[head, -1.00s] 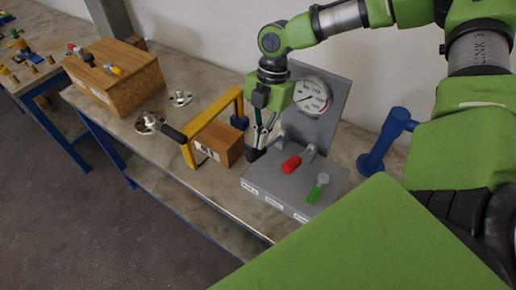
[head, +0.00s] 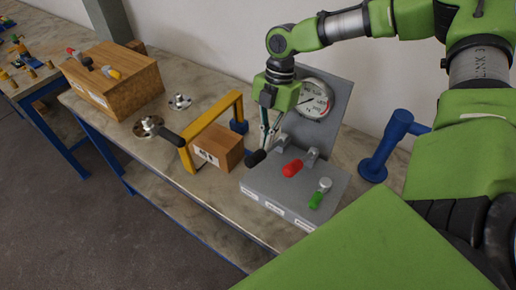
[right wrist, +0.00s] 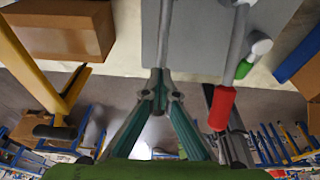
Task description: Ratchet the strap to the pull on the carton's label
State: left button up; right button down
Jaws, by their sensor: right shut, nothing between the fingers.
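A small brown carton (head: 226,150) with a black-and-white label on its front stands under a yellow frame (head: 187,158) on the bench. I cannot make out a separate strap. Beside it is a grey console (head: 268,182) with a black-handled lever (head: 255,158), a red one (head: 293,168) and a green one (head: 316,200), and a round gauge (head: 314,98) on its upright panel. My right gripper (head: 266,146) points down just above the black handle, shut and empty; its fingertips meet in the right wrist view (right wrist: 160,75). My left gripper is out of view.
A black-handled lever on a metal flange (head: 148,127) stands left of the frame, with another small flange (head: 180,102) behind. A large carton (head: 112,80) is at the far left. A blue post (head: 385,150) stands right of the console.

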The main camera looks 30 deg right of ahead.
jog(key=shift+d, duration=0.1)
jog(key=shift+w+r, duration=0.1)
jog(key=shift+r, duration=0.05)
jog(key=v, duration=1.1)
jog(key=shift+r, duration=0.3)
jog(key=shift+d+r, duration=0.1)
dwell(0.4)
